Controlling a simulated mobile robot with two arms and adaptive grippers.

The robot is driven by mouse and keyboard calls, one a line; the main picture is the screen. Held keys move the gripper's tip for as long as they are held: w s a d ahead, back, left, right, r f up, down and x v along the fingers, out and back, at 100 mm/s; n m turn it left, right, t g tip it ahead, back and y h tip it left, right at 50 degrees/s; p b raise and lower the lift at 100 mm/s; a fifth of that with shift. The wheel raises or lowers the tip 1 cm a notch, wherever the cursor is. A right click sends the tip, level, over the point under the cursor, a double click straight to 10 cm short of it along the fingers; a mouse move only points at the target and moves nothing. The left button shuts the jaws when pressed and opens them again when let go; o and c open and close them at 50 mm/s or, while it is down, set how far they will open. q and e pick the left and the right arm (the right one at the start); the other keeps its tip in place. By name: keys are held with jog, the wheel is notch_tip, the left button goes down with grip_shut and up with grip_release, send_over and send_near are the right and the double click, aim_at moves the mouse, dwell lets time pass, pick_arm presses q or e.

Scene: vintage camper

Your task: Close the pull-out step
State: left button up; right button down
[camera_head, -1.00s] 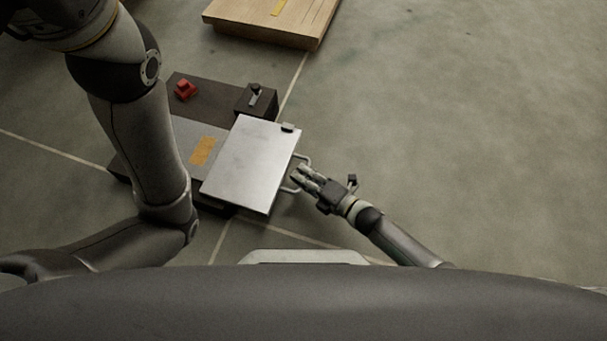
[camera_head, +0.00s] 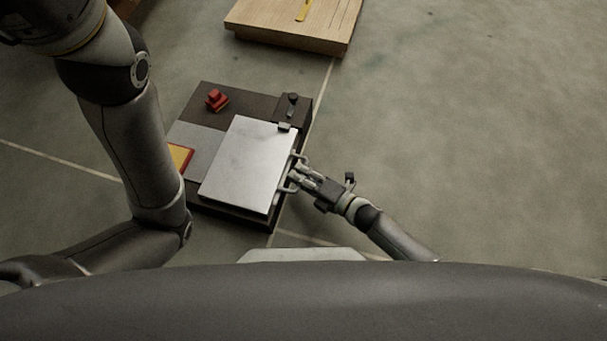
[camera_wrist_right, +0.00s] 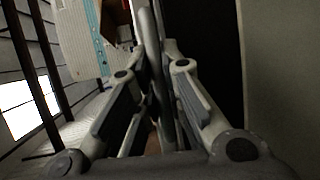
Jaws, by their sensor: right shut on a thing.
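The pull-out step (camera_head: 247,165) is a pale metal plate on a dark base unit (camera_head: 240,100). Its right edge lies near the base's right end. A small bracket-like handle (camera_head: 292,174) stands out from that edge. My right gripper (camera_head: 300,176) is at the handle, with its fingers closed on it. In the right wrist view a grey bar (camera_wrist_right: 156,65) of the handle runs between the fingers of my right gripper (camera_wrist_right: 154,75). My left arm crosses the left of the head view, and its gripper is out of frame.
A red knob (camera_head: 216,100) and a small black latch-like part (camera_head: 291,104) sit on the base's top. A red-edged yellow patch (camera_head: 181,157) shows beside my left arm. A wooden platform (camera_head: 295,22) lies at the back. The floor on the right is clear.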

jog(key=c, duration=1.5)
grip_release()
jog(key=shift+w+a, duration=0.1)
jog(key=shift+a, duration=0.05)
jog(key=shift+c, duration=0.2)
jog(key=v, duration=1.2)
